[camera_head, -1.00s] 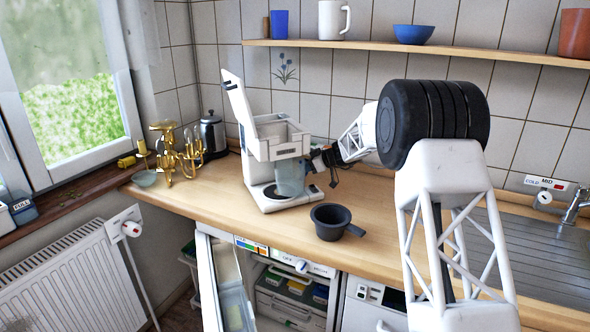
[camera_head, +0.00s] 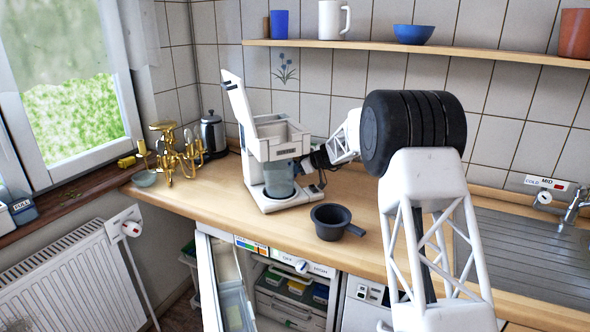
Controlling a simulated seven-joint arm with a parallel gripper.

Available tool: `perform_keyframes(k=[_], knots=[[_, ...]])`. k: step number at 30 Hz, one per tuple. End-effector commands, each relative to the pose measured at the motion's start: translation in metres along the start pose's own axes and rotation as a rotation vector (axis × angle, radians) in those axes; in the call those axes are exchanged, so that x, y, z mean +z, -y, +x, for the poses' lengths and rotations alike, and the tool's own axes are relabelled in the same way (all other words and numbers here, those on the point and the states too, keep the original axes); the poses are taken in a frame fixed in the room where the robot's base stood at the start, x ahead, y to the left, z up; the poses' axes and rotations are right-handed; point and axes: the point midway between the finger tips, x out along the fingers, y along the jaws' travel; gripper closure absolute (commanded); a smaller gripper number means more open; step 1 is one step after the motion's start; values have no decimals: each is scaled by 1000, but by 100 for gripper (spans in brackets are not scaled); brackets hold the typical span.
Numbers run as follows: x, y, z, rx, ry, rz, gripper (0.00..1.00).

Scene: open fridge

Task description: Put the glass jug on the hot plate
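The glass jug (camera_head: 279,180) is a bluish see-through vessel inside the white coffee machine (camera_head: 266,140), under its filter drawer. The round dark hot plate (camera_head: 279,196) is on the machine's base, directly below the jug. I cannot tell whether the jug's bottom touches the plate. My gripper (camera_head: 303,170) is at the right side of the jug, at its handle side, reaching in from the right. The fingers are small and dark, and the handle is hidden among them. They appear to be around the handle, but their closure is not clear.
A dark pan (camera_head: 332,221) stands on the wooden counter (camera_head: 375,215) in front of the machine. The machine's lid (camera_head: 237,97) is raised. A brass candelabra (camera_head: 178,155) and a kettle (camera_head: 212,135) are to the left. The fridge door (camera_head: 226,285) below stands open.

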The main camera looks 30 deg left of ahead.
Motion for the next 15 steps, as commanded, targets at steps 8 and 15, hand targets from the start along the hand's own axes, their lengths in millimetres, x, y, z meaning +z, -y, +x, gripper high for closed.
perform_keyframes(k=[8,15], knots=[[2,0,1,0,0,0,100],[2,0,1,0,0,0,60]])
